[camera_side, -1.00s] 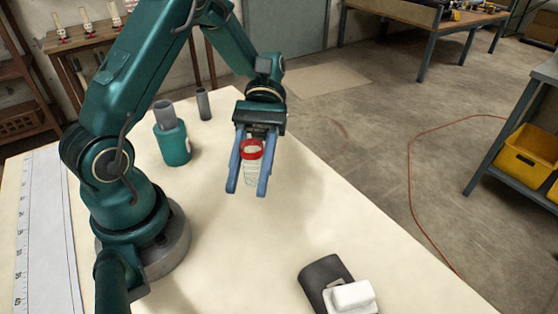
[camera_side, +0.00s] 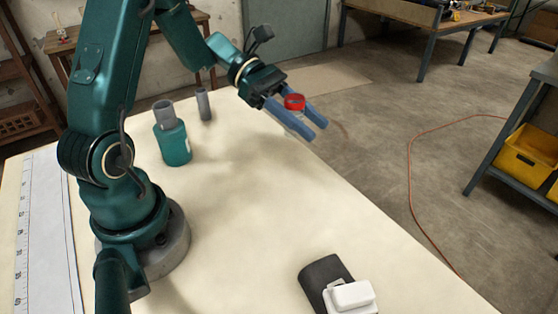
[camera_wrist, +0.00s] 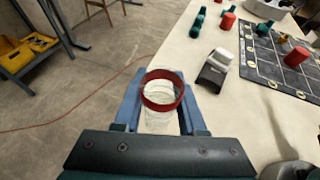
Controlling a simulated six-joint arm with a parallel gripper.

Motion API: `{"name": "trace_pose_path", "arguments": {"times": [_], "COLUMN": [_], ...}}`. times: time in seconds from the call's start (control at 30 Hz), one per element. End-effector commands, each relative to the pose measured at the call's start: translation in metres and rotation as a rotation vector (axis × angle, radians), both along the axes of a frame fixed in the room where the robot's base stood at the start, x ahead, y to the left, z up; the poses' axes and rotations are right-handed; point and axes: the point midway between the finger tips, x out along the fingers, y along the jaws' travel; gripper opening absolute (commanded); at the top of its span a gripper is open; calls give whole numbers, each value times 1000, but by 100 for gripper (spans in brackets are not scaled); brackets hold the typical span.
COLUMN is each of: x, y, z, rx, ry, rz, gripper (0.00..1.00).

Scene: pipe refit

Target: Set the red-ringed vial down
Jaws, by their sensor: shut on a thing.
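The red-ringed vial (camera_side: 294,103) is a clear vial with a red ring around its top. My gripper (camera_side: 305,124) is shut on it, with a blue finger on either side. In the side view the vial is held in the air near the table's far right edge, and part of it is hidden by the fingers. In the wrist view the vial (camera_wrist: 161,92) sits between the fingers of my gripper (camera_wrist: 160,100), its red ring facing the camera.
A teal container with a grey pipe (camera_side: 172,138) and a separate grey pipe (camera_side: 203,104) stand behind. A dark block with a white top (camera_side: 350,296) is at the front. A dark board with red pieces (camera_wrist: 275,60) shows in the wrist view. The cream table's middle (camera_side: 260,200) is clear.

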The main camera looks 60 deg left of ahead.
Motion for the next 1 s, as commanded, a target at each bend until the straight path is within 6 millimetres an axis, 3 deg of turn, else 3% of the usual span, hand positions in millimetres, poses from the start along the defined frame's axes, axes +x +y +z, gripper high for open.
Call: {"name": "trace_pose_path", "arguments": {"times": [0.17,0.63,0.8,1.0], "x": [0,5,7,8], "y": [-14,-102,-116,-117], "z": [-13,-67,-75,-89], "rx": [-5,1,1,0], "ry": [1,4,1,4], "rz": [-6,-11,-6,-3], "gripper": [0,0,0,0]}}
